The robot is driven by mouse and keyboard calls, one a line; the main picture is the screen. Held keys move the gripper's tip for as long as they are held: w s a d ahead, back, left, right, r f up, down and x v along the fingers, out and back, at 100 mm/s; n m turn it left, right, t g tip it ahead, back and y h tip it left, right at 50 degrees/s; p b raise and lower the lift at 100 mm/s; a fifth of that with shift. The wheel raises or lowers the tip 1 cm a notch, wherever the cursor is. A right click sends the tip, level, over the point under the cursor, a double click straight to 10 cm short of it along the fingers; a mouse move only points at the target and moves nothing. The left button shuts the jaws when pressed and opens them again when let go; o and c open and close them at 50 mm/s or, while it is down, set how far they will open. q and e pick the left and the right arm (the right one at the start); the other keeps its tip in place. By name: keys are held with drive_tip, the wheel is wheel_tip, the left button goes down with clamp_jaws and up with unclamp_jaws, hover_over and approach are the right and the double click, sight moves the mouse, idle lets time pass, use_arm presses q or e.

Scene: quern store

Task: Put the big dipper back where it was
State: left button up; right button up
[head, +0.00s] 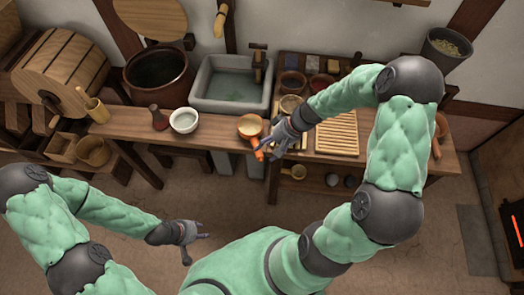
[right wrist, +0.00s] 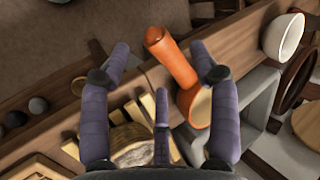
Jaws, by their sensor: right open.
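An orange dipper (head: 250,128) with a pale inside sits at the front edge of the bench, its handle pointing forward over the edge. In the right wrist view the orange dipper (right wrist: 172,58) lies between the spread fingers, its bowl partly hidden by a finger. My right gripper (head: 274,142) is open beside the dipper's handle; its fingers (right wrist: 163,58) also show in the wrist view, and I cannot tell whether they touch it. A smaller ladle (head: 297,172) rests on the lower shelf. My left gripper (head: 200,231) is open and empty over the floor.
A white bowl (head: 184,121) and a brown flask (head: 159,118) stand left of the dipper. Behind are a stone basin (head: 205,100) and a dark round tub (head: 155,75). A slatted wooden board (head: 337,134) lies to the right. The floor in front is clear.

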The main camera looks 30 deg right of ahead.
drive_tip(key=p+v, duration=0.1)
drive_tip(key=v, duration=0.6)
drive_tip(key=shift+p, duration=0.35)
idle(0.9)
